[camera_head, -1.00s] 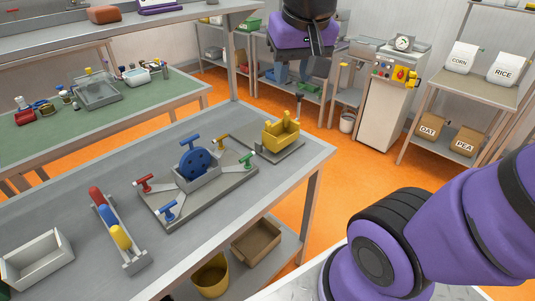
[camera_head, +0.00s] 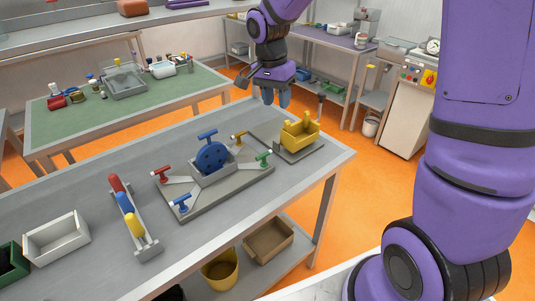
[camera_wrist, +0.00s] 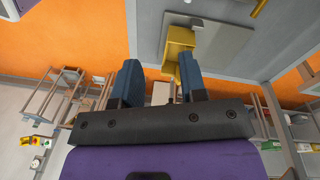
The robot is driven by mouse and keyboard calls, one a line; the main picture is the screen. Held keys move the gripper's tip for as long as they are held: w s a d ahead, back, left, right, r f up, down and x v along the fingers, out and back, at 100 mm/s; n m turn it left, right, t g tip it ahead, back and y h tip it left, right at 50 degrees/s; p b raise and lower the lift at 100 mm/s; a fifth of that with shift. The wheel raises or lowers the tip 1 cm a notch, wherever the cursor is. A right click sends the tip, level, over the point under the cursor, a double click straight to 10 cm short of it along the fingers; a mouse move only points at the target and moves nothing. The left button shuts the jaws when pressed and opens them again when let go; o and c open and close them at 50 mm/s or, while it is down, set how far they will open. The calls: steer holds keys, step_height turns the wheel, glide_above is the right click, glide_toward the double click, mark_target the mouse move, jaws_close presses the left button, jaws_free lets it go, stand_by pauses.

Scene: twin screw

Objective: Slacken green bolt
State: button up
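The green bolt (camera_head: 263,157) is a small green T-shaped handle at the right corner of a grey base plate (camera_head: 228,195). A blue wheel (camera_head: 211,157) with a blue handle stands in the middle of this plate. My gripper (camera_head: 276,99) hangs above the table's far edge, empty, well apart from the green bolt. Its two blue fingers are spread in the wrist view (camera_wrist: 160,82). The green bolt does not show clearly there.
A yellow holder (camera_head: 300,131) on a grey plate stands right of the fixture; it also shows in the wrist view (camera_wrist: 178,48). A rack with coloured handles (camera_head: 133,222) and a white bin (camera_head: 57,238) are at left. Bare tabletop (camera_head: 95,175) lies between.

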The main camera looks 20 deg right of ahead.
mark_target(266, 154)
steer(key=w+f+m, duration=0.1)
steer(key=f, duration=0.5)
steer(key=w+a+f+m+g, duration=0.1)
steer(key=f, duration=0.6)
steer(key=w+f+m, duration=0.1)
steer(key=f, duration=0.6)
steer(key=shift+w+a+f, duration=0.15)
steer(key=shift+a+f, duration=0.1)
jaws_close()
